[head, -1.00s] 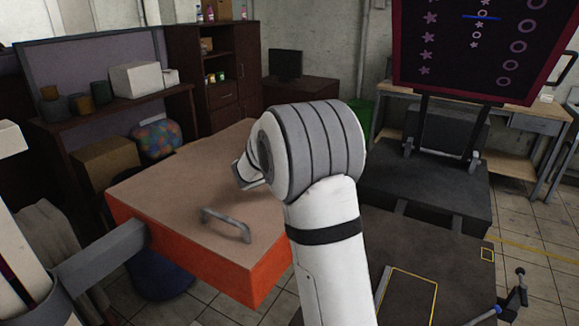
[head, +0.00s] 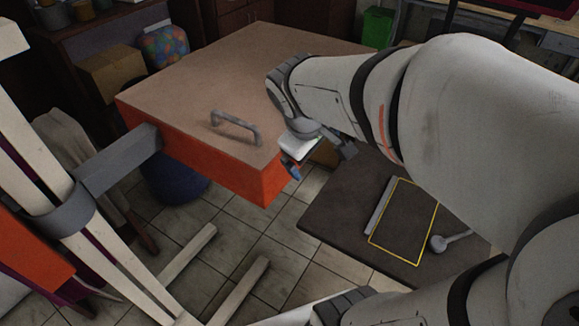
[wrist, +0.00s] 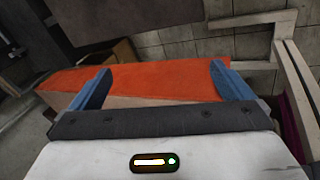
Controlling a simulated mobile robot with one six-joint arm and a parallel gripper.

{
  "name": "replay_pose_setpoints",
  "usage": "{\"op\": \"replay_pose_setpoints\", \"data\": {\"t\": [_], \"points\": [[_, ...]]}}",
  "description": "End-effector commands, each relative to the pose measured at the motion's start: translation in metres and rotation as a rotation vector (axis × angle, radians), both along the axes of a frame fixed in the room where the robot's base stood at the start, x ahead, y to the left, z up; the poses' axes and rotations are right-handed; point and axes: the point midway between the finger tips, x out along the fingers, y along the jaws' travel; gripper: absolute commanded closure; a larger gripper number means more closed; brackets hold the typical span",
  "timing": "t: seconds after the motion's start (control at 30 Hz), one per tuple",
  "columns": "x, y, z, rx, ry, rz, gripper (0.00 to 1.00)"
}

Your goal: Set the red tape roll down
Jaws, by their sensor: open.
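I see no red tape roll in either view. My gripper (head: 292,171) is just off the near right corner of the large orange-sided box (head: 195,165) in the head view, partly hidden by my own wrist. In the wrist view my gripper (wrist: 158,83) has its two blue fingers wide apart, with nothing held between them. The box's orange side (wrist: 160,78) lies beyond the fingers; I cannot tell the exact gap.
The box's tan top bears a grey handle (head: 235,126). A dark platform with a yellow-outlined rectangle (head: 405,225) lies at lower right. A cardboard box (head: 112,72) and a colourful ball (head: 165,46) stand behind at left. Tiled floor shows between.

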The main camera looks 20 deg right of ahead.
Motion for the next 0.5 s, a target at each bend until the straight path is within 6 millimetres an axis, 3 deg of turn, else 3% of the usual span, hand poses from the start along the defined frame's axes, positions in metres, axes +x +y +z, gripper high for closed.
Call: {"op": "replay_pose_setpoints", "data": {"t": [0.03, 0.1, 0.2, 0.5], "points": [[-0.02, 0.013, -0.003, 0.097, -0.026, -0.092, 0.0], [-0.041, 0.03, -0.008, 0.217, -0.045, -0.205, 0.0], [-0.06, 0.048, -0.013, 0.34, -0.056, -0.32, 0.0], [-0.071, 0.06, -0.015, 0.424, -0.059, -0.398, 0.0]]}}
